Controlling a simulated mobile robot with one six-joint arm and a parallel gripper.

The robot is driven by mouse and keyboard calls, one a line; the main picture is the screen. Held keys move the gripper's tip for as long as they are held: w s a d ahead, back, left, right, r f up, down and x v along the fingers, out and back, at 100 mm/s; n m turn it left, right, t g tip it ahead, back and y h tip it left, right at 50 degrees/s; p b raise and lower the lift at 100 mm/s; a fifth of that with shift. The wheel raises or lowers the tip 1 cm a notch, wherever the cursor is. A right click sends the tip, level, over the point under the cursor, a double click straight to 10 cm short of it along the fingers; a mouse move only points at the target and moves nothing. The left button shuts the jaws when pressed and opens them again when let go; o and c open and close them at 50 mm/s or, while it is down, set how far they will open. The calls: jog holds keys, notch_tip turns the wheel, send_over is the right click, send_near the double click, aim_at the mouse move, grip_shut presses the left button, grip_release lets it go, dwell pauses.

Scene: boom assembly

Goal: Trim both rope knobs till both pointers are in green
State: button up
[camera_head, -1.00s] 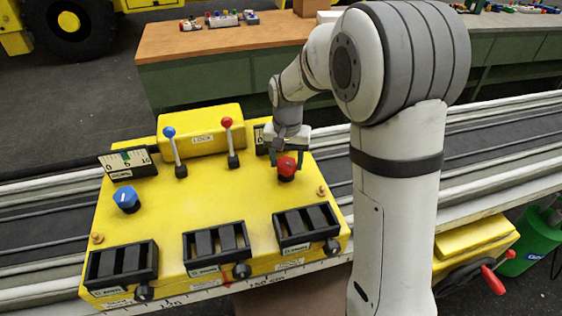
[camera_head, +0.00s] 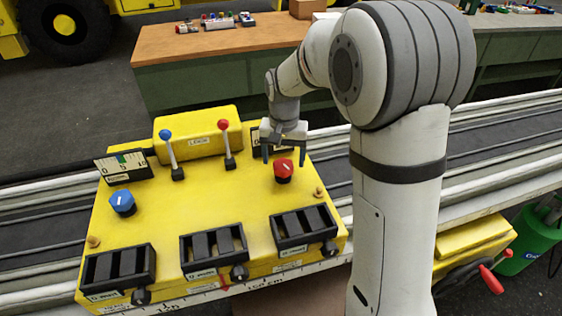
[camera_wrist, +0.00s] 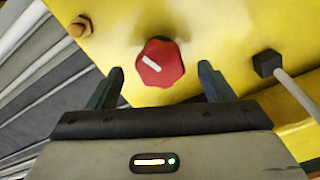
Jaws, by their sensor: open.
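The red knob (camera_head: 283,170) sits on the right of the yellow console (camera_head: 230,215). The wrist view shows the red knob (camera_wrist: 159,62) with its white mark slanting, just beyond and between my fingers. My gripper (camera_head: 285,158) is open and empty above and behind it; its two fingers (camera_wrist: 160,85) are apart and not touching the knob. The blue knob (camera_head: 122,202) is at the left. The left gauge (camera_head: 123,167) has a green band near its middle; its pointer is too small to read surely. The right gauge (camera_head: 266,140) is mostly hidden by my gripper.
A blue-topped lever (camera_head: 171,155) and a red-topped lever (camera_head: 226,145) stand left of my gripper. Black slotted boxes (camera_head: 213,247) line the front edge. A grey rail (camera_head: 500,140) runs behind. Open space lies above the console's middle.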

aim_at(284, 165)
notch_tip(284, 165, up, 6)
jog(key=shift+s+r, duration=0.1)
dwell(0.5)
jog(key=s+d+t, duration=0.1)
jog(key=s+d, duration=0.2)
jog(key=s, duration=0.4)
jog(key=s+d+n+t, duration=0.1)
jog(key=s+d, duration=0.2)
jog(key=s, duration=0.5)
jog(key=s+d+r+n+t, duration=0.1)
jog(key=s+d, duration=0.2)
jog(key=s, duration=0.4)
jog(key=shift+s+d, duration=0.25)
jog(key=shift+s, duration=0.05)
